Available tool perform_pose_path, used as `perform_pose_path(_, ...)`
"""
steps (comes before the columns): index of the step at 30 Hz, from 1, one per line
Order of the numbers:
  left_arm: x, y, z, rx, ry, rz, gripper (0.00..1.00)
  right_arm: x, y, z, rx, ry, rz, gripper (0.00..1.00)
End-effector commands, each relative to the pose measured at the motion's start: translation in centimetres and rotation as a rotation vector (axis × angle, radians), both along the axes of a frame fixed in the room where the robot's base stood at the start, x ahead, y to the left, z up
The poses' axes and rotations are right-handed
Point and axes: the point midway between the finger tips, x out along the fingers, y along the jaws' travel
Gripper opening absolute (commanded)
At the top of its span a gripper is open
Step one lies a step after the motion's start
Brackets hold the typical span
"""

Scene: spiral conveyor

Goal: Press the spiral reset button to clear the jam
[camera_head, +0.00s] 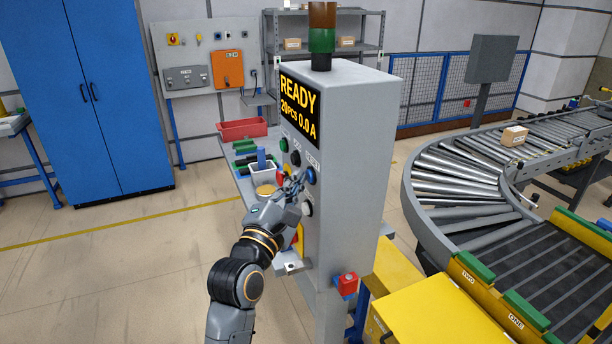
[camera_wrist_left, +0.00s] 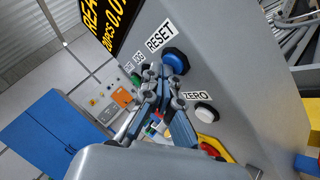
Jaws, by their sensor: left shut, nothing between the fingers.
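The grey control cabinet (camera_head: 345,150) stands upright with a lit display (camera_head: 298,107) reading "READY 20PCS 0.0 A". The blue reset button (camera_head: 311,176) is on its front face, under a RESET label; it also shows in the left wrist view (camera_wrist_left: 176,60). My left gripper (camera_head: 298,180) is shut and empty, its fingertips right at the blue button's left side. In the left wrist view the fingertips (camera_wrist_left: 158,74) overlap the button's lower left edge. I cannot tell whether they touch it. My right gripper is not in view.
A white button (camera_wrist_left: 204,111) labelled ZERO sits below the blue one, and a green button (camera_head: 283,144) is above left. The curved roller conveyor (camera_head: 455,190) carries a carton (camera_head: 514,136) at right. Open floor lies left.

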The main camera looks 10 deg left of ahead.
Motion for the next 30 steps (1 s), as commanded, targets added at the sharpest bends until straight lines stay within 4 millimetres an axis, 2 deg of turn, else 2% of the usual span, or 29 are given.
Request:
perform_pose_path(13,0.0,-0.1,0.1,0.000,-0.001,-0.002,0.00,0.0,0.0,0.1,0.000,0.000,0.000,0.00)
perform_pose_path(23,-0.8,1.1,0.1,0.001,-0.001,-0.001,0.00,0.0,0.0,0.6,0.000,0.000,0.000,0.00)
perform_pose_path(30,-0.9,1.2,0.0,0.000,-0.001,-0.001,0.00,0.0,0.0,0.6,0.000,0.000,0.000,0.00)
